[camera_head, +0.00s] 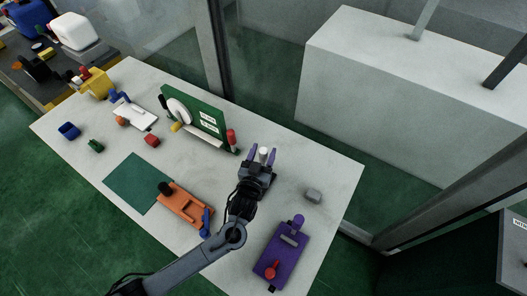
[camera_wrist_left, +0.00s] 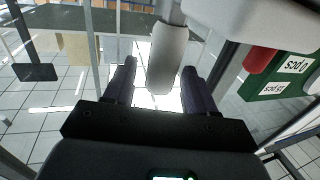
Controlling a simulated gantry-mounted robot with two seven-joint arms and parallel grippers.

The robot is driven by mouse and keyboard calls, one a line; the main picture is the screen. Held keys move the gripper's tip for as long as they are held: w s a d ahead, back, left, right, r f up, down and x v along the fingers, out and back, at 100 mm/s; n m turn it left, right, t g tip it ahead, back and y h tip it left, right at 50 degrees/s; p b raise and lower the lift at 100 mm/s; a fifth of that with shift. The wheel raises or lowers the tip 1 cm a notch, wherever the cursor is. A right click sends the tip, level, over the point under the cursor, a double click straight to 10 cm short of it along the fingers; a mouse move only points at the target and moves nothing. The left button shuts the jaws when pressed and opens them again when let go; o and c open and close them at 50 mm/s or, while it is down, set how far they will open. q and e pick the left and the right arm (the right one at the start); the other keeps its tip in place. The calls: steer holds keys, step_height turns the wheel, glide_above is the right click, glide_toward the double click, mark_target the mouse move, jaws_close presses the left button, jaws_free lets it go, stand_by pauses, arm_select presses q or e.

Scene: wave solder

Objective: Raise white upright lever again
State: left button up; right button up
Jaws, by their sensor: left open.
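The white lever (camera_head: 264,152) shows as a short white grip between the fingers of my left gripper (camera_head: 261,158) in the head view. In the left wrist view the white lever (camera_wrist_left: 167,60) is a rounded white cylinder on a thinner grey shaft. It stands between the two dark purple fingers of my left gripper (camera_wrist_left: 157,88), with a visible gap on the left side and a narrower one on the right. The gripper is open around it. The lever's base is hidden behind the gripper in the head view. My right gripper is not in view.
A green panel (camera_head: 208,117) with white labels and a red handle (camera_head: 231,136) stands left of the gripper. An orange fixture (camera_head: 185,206), a purple fixture (camera_head: 281,252) and a grey block (camera_head: 314,195) lie nearby on the white table (camera_head: 335,170).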

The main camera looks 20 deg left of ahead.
arm_select(q)
steer(key=shift+w, duration=0.4)
jaws_close()
